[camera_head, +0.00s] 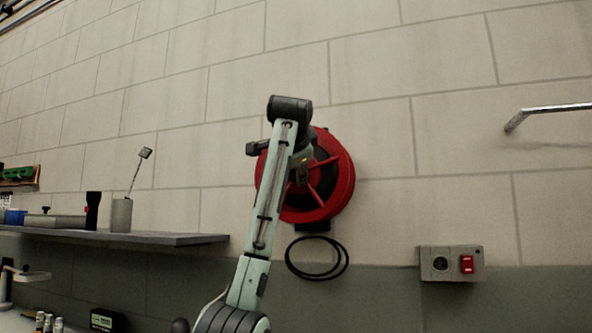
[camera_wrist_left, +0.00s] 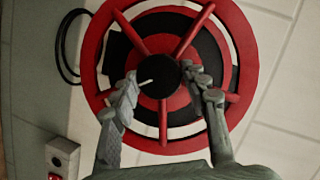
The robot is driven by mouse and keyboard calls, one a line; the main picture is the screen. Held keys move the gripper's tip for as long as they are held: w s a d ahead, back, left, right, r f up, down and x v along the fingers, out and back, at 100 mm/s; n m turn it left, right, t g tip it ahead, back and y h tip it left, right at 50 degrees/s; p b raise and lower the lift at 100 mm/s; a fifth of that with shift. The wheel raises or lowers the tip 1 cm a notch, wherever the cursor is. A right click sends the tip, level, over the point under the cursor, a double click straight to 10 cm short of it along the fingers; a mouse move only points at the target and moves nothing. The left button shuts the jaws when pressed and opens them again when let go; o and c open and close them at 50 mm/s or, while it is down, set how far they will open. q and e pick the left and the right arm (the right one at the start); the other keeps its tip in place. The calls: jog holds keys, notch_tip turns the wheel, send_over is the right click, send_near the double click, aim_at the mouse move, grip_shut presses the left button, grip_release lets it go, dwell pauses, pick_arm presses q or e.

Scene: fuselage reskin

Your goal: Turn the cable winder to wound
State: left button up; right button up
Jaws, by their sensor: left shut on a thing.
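The cable winder (camera_head: 344,190) is a red round reel with red spokes and a dark middle, mounted on the block wall. It fills much of the left wrist view (camera_wrist_left: 163,122), where its black hub (camera_wrist_left: 160,78) and a short pale pin on or in front of it show. My left gripper (camera_wrist_left: 160,74) is in front of the winder, its two fingers on either side of the hub and shut on part of the winder. The exact contact is unclear. In the head view my left arm covers the reel's middle and left. My right gripper is not in view.
A black cable loop (camera_head: 318,259) hangs below the winder. A grey box with a red switch (camera_head: 466,264) is on the wall at lower right. A metal bar (camera_head: 545,112) juts out at upper right. A shelf (camera_head: 170,238) with a grey cup (camera_head: 121,215) is at left.

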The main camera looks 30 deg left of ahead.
pick_arm(q)
jog(key=n+t+h, duration=0.1)
jog(key=n+h, duration=0.2)
jog(key=n, duration=0.2)
jog(key=n+t+h+b, duration=0.1)
jog(key=n+h, duration=0.2)
jog(key=n, duration=0.3)
jog(key=a+n+t+h, duration=0.1)
jog(key=n+h, duration=0.3)
jog(key=n, duration=0.1)
jog(key=shift+s+f+n+b, duration=0.1)
jog(key=shift+f+n+b, duration=0.15)
jog(key=shift+n+b, duration=0.15)
jog(key=n+t+b, duration=0.1)
jog(key=n, duration=0.1)
jog(key=shift+a+n+h, duration=0.1)
jog(key=shift+n+h, duration=0.2)
jog(key=shift+n+t, duration=0.3)
jog(key=shift+n, duration=0.4)
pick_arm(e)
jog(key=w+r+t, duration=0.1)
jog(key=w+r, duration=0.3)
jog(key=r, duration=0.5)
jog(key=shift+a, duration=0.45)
